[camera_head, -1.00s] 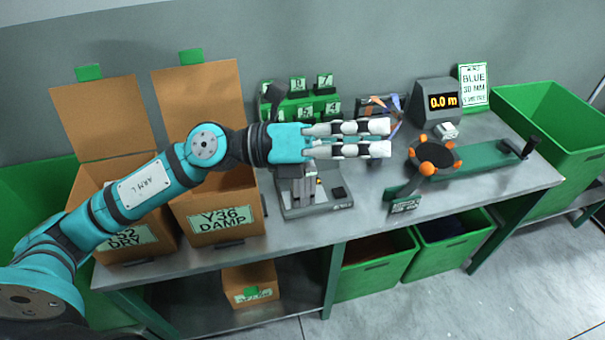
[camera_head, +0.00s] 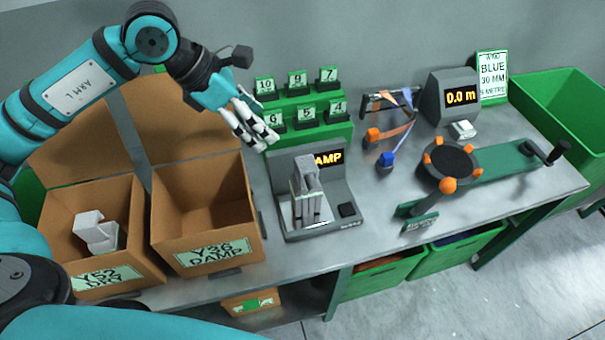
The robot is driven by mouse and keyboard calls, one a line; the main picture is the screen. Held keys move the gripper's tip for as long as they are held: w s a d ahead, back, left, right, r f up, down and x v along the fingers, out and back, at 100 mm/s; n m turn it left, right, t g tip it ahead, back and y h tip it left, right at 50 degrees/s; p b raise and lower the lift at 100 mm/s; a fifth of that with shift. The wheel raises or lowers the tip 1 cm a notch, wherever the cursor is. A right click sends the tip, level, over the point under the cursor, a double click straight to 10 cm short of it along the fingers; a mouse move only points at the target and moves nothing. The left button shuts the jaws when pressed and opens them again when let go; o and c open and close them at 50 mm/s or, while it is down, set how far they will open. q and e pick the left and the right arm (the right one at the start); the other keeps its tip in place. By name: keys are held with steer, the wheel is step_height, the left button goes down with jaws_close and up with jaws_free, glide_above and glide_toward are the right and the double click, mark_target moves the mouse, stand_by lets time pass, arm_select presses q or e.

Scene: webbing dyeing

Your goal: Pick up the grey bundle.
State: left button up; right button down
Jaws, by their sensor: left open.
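A grey bundle (camera_head: 306,192) stands upright on the grey tester (camera_head: 338,207), whose lit display reads "AMP" where it shows past the bundle. A lighter grey bundle (camera_head: 97,232) lies in the left cardboard box (camera_head: 140,228), labelled Y52 DRY. My left gripper (camera_head: 262,138) is open and empty. In the picture it is above and left of the tester, in front of the green tag rack, apart from both bundles. My right gripper is not in view.
The Y36 DAMP box (camera_head: 208,216) stands between the DRY box and the tester and looks empty. The green rack (camera_head: 328,135) holds numbered tags. Right of it are a webbing stand (camera_head: 390,102), a meter reading 0.0 m (camera_head: 452,98) and a winder (camera_head: 450,163).

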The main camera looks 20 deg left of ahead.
arm_select(q)
steer(key=p, duration=0.3)
glide_toward(304, 164)
steer(key=d, duration=0.1)
steer(key=x, duration=0.4)
steer(key=shift+w+a+f, duration=0.1)
steer(key=shift+w+a, duration=0.1)
steer(key=shift+w, duration=0.05)
steer(key=shift+w+d+f+p, duration=0.1)
steer(key=shift+d+f+p, duration=0.15)
steer(key=shift+f+p, duration=0.2)
steer(key=shift+d+f, duration=0.15)
steer(key=shift+f, duration=0.1)
steer(key=p+x, duration=0.2)
steer(key=x, duration=0.1)
steer(key=shift+w+f, duration=0.15)
steer(key=shift+f, duration=0.2)
steer(key=shift+w+d+f+p, duration=0.2)
steer(key=shift+f+p, duration=0.1)
steer(key=shift+f, duration=0.2)
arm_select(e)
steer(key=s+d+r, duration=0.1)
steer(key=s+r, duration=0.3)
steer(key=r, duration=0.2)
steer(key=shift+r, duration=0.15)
